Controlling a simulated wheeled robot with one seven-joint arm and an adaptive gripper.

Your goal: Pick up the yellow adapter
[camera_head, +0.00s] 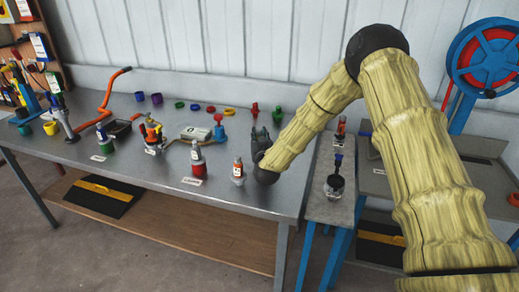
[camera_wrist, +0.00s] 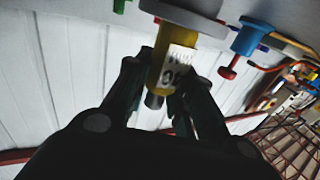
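The yellow adapter (camera_wrist: 160,72), a yellow cylinder with a white printed label and a darker narrow end, shows at the upper middle of the wrist view. Its other end meets a grey round flange or base. My gripper (camera_wrist: 163,85) has its two dark fingers on either side of the adapter. Contact on both sides is not clear, so I cannot tell whether they are closed on it. In the head view my gripper (camera_head: 262,138) is over the right end of the metal table, and the adapter is not clearly visible there, probably hidden by the arm.

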